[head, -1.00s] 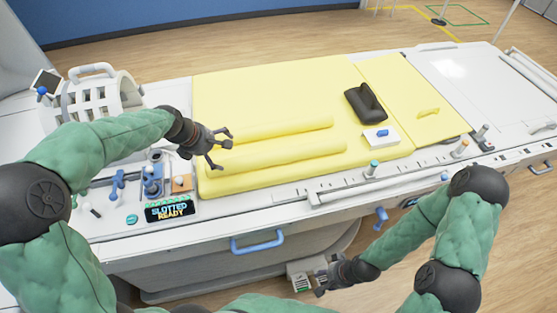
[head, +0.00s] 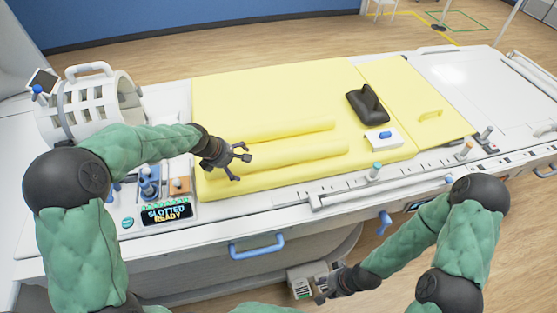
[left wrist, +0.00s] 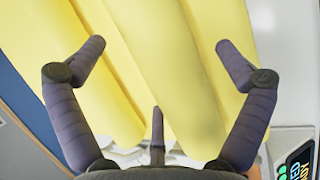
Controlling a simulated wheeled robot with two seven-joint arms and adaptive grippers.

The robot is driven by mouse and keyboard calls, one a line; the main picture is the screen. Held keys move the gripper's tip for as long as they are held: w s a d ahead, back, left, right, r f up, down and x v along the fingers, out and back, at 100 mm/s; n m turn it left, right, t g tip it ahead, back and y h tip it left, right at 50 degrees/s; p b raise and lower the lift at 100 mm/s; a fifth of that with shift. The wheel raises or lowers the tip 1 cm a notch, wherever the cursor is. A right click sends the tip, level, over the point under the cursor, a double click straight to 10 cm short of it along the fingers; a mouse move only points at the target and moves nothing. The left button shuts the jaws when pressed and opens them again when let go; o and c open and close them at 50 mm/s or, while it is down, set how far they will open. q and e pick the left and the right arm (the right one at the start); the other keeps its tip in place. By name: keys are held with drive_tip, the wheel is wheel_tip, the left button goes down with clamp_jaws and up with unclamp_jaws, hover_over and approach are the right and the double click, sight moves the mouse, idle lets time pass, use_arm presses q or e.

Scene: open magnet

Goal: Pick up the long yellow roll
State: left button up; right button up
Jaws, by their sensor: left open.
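Two long yellow rolls lie side by side, lengthwise, on the yellow mattress (head: 375,85) in the head view. The back roll (head: 285,130) and the front roll (head: 305,156) are parallel; their left ends are partly hidden by my left gripper. My left gripper (head: 242,163) is open and empty over the left part of the rolls. In the left wrist view, my left gripper's fingers (left wrist: 161,45) are spread, with a long yellow roll (left wrist: 165,70) running between them below. I see no contact. My right gripper (head: 320,288) hangs low in front of the table, its opening unclear.
A dark wedge-shaped pad (head: 367,103) and a white box with a blue top (head: 382,139) lie right of the rolls. A white cage-like coil (head: 95,100) stands at the left. A display panel (head: 166,213) and a rail (head: 390,190) line the front edge.

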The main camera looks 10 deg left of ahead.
use_arm(q)
drive_tip(key=c, duration=1.3)
drive_tip(key=shift+r, duration=0.15)
wheel_tip(320, 180, up, 4)
drive_tip(key=shift+f+p, duration=0.25)
drive_tip(key=shift+p, duration=0.35)
drive_tip(key=s+r, duration=0.2)
drive_tip(key=s+a+r+p, duration=0.1)
drive_tip(key=s+r, duration=0.1)
drive_tip(key=shift+r, duration=0.4)
drive_tip(key=s+a+r+p, duration=0.1)
drive_tip(key=s+r, duration=0.3)
drive_tip(key=s, duration=0.5)
drive_tip(key=shift+s+a+r+p, duration=0.2)
drive_tip(key=shift+s+r+p, duration=0.1)
drive_tip(key=shift+s+p, duration=0.15)
drive_tip(key=shift+w, duration=0.1)
